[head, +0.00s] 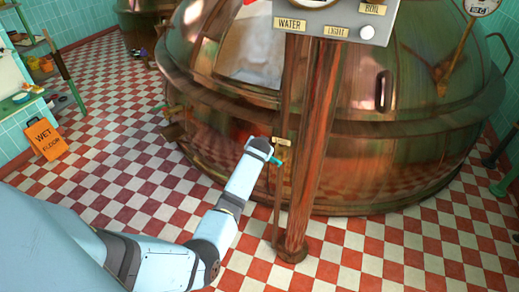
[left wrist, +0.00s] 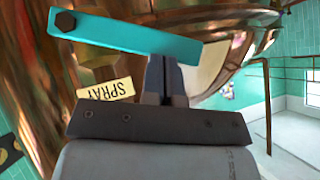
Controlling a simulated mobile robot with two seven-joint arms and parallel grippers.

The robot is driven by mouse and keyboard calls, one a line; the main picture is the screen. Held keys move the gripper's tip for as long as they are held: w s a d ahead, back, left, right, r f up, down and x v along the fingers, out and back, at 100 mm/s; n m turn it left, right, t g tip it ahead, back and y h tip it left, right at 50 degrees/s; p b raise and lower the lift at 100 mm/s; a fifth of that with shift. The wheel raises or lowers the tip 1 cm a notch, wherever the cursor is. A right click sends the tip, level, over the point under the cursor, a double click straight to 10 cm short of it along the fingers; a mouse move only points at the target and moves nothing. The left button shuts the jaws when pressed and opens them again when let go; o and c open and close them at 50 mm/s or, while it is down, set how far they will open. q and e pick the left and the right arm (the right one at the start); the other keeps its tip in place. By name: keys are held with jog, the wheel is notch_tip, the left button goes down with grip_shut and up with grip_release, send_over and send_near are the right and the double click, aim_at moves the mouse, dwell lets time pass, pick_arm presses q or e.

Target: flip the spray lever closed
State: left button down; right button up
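The spray lever is a flat teal bar (left wrist: 125,35) with a dark bolt at its left end in the left wrist view. It slants slightly down to the right there. In the head view the lever (head: 276,161) shows small beside the copper post. A yellow SPRAY label (left wrist: 106,91) is below it in the wrist view. My left gripper (left wrist: 166,66) has its narrow fingers close together at the lever's right part. The lever hides the fingertips, so I cannot tell whether they touch it. In the head view my left gripper (head: 264,151) is beside the post. My right gripper is out of view.
The large copper kettle (head: 340,135) stands behind the post (head: 310,160), which carries a control panel (head: 335,22) with WATER, LIGHT and BOIL labels. An orange wet floor sign (head: 46,139) stands at the left. The checkered floor at the left is mostly clear.

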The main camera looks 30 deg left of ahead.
pick_arm(q)
jog(key=a+f, duration=0.2)
jog(key=f, duration=0.1)
jog(key=shift+s+f, duration=0.1)
jog(key=shift+s, duration=0.05)
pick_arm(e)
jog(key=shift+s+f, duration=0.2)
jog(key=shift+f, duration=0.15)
pick_arm(q)
jog(key=shift+f, duration=0.1)
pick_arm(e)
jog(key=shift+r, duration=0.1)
pick_arm(q)
jog(key=s+d+r+p, duration=0.1)
jog(key=s+r+p, duration=0.1)
jog(key=s+r, duration=0.5)
notch_tip(320, 180, up, 4)
jog(key=shift+d+r+p, duration=0.1)
jog(key=shift+d+p, duration=0.25)
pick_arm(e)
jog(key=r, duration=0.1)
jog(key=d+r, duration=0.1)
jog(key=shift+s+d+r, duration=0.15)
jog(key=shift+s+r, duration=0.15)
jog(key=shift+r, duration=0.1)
